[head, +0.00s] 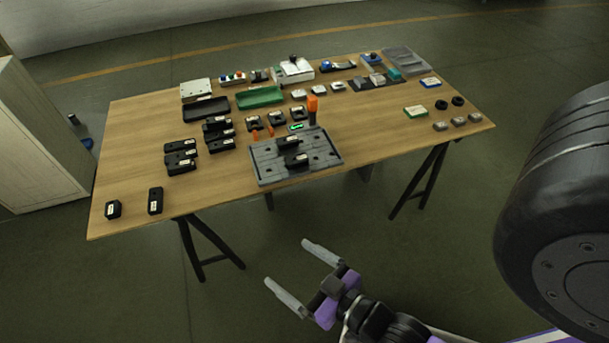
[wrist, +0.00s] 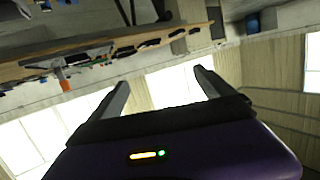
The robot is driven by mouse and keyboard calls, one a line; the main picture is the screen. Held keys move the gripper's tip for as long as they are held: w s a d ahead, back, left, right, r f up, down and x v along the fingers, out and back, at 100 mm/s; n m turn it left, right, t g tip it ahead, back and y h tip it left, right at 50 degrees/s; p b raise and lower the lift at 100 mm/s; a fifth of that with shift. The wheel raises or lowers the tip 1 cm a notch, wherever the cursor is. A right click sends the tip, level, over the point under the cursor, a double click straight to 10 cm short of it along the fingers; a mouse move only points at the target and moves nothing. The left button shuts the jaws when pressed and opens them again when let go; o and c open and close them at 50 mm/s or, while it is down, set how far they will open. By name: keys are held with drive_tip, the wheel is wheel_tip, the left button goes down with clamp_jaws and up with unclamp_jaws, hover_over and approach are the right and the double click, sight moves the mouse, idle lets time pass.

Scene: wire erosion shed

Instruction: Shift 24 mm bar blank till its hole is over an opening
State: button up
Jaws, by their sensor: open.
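Several black bar blanks with white labels lie on the wooden table in the head view. Two dark blanks, a rear one (head: 288,142) and a front one (head: 297,160), lie on a grey slotted plate (head: 325,156) near the table's front edge. The labels are too small to read, so I cannot tell which is the 24 mm blank, nor whether a hole lies over an opening. My gripper (head: 296,264) is open and empty, in front of the table and apart from it. Its two fingers also show in the wrist view (wrist: 162,85).
More black blanks stand at the left of the wooden table (head: 130,150). An orange-topped post (head: 312,104) rises behind the plate. A green tray (head: 259,97) and a black tray (head: 206,109) lie further back. The table's right front is mostly bare. A trestle leg (head: 195,250) stands below.

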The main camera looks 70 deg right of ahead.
drive_tip(key=w+d+f+m+h, duration=0.2)
drive_tip(key=w+d+f+h, duration=0.1)
drive_tip(key=w+d+f, duration=0.3)
drive_tip(key=m+g+h+b, duration=0.1)
drive_tip(key=m+g+h, duration=0.3)
approach(299, 163)
drive_tip(key=x, duration=0.4)
drive_tip(key=shift+w, duration=0.1)
drive_tip(key=shift+d, duration=0.1)
drive_tip(key=x, duration=0.5)
drive_tip(key=shift+d, duration=0.15)
drive_tip(key=shift+w+d+f+b, duration=0.15)
drive_tip(key=shift+w+b, duration=0.15)
drive_tip(key=shift+b, duration=0.15)
drive_tip(key=shift+b+x, duration=0.45)
drive_tip(key=shift+x, duration=0.4)
